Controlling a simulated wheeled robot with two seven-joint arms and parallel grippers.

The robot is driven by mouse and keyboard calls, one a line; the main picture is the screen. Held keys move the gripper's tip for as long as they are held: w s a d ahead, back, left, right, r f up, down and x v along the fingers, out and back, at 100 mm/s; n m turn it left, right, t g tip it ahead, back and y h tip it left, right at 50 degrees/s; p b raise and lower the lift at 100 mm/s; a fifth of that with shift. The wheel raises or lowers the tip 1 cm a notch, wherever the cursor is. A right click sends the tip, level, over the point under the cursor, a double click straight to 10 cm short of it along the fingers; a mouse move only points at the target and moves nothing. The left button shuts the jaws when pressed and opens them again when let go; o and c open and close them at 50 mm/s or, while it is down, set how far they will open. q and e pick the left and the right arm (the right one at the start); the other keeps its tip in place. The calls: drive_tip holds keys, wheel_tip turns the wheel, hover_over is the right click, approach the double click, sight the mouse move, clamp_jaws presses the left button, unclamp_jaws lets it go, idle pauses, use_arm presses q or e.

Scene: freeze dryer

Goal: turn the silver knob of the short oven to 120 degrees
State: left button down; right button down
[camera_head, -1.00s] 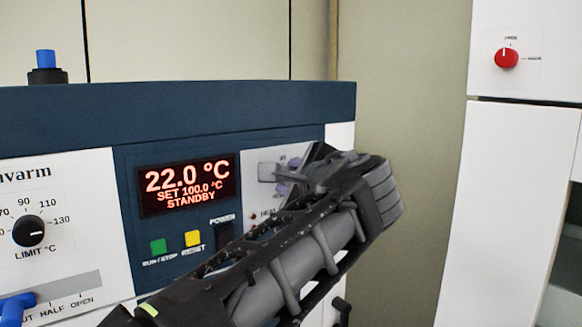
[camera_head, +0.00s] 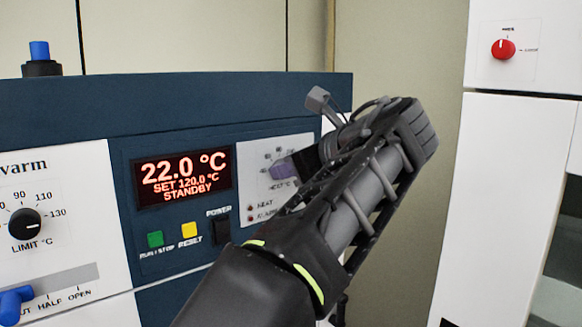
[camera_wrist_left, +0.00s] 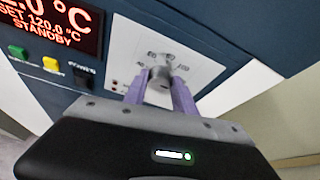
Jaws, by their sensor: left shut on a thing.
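The silver knob (camera_wrist_left: 160,85) sits on a white dial plate (camera_wrist_left: 203,68) on the oven front. In the wrist view the purple fingers of my left gripper (camera_wrist_left: 160,92) stand on both sides of it, shut on it. In the head view the left gripper (camera_head: 290,168) reaches the same plate and hides the knob. The oven display (camera_head: 183,180) reads 22.0 °C, SET 120.0 °C, STANDBY. My right gripper is not in view.
Near the knob are a green button (camera_head: 155,239), a yellow button (camera_head: 190,230) and a black power switch (camera_head: 221,232). A black limit knob (camera_head: 25,224) and a blue handle (camera_head: 14,305) are at left. A white cabinet with a red knob (camera_head: 503,49) stands at right.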

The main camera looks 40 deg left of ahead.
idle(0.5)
use_arm(q)
drive_tip(key=c, duration=1)
unclamp_jaws()
drive_tip(key=v, duration=0.8)
